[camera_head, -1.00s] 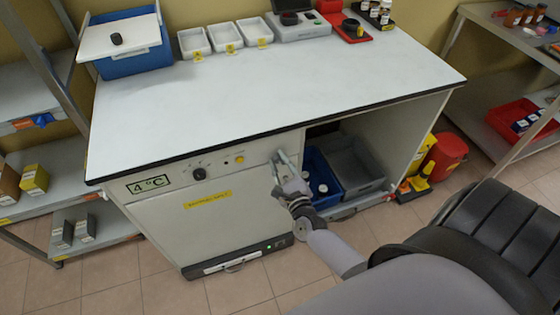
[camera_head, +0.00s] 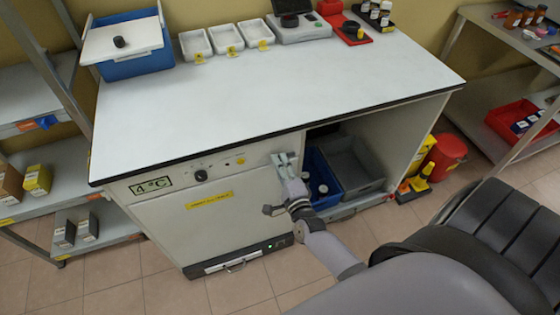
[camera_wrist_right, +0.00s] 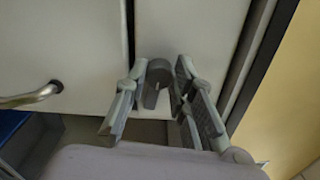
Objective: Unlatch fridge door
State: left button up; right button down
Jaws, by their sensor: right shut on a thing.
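The white fridge door (camera_head: 215,235) is under the worktop, with a yellow label on its front. It looks closed. My right gripper (camera_head: 283,160) is at the upper right corner of the fridge front. In the right wrist view, a small grey latch (camera_wrist_right: 157,72) lies between the fingers of my right gripper (camera_wrist_right: 160,100), which is shut on it. In the head view the gripper hides the latch. My left gripper is not in view.
A panel with a "4°C" sign (camera_head: 150,186) and a black knob (camera_head: 201,175) runs above the door. An open compartment to the right holds a blue bin (camera_head: 321,177) and a grey bin (camera_head: 352,164). A metal bar handle (camera_wrist_right: 32,96) shows in the wrist view.

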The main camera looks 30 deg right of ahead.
jog(key=shift+n, duration=0.9)
jog(key=c, duration=1.3)
grip_release()
jog(key=shift+c, duration=0.2)
jog(key=v, duration=1.2)
jog(key=shift+f, duration=0.1)
